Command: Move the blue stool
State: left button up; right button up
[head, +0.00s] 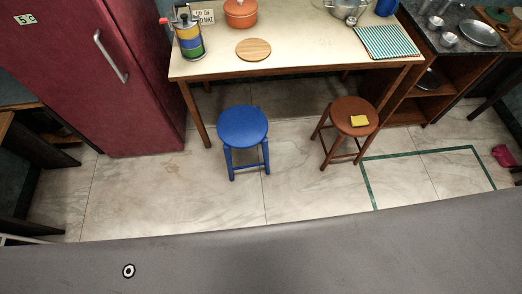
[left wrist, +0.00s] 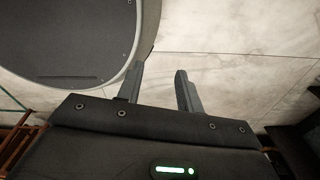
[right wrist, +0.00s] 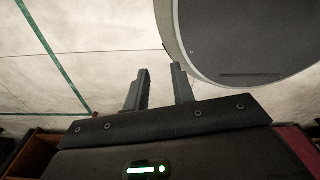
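The blue stool (head: 242,128) stands upright on the tiled floor in front of the table in the head view. Its round seat is bare. My grippers do not show in the head view. In the left wrist view my left gripper (left wrist: 160,88) is open and empty above bare floor. In the right wrist view my right gripper (right wrist: 160,88) is open and empty, also above floor. The stool shows in neither wrist view. A green outlined rectangle (head: 368,186) lies on the floor to the right of the stools.
The table (head: 310,50) behind holds a pot and a striped cloth. A red fridge (head: 75,70) is at left. A pink object (head: 503,156) lies at far right.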

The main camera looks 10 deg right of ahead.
aim_at(240, 126)
jog(key=z, duration=1.4)
jog(key=i, duration=0.75)
jog(key=u, duration=1.5)
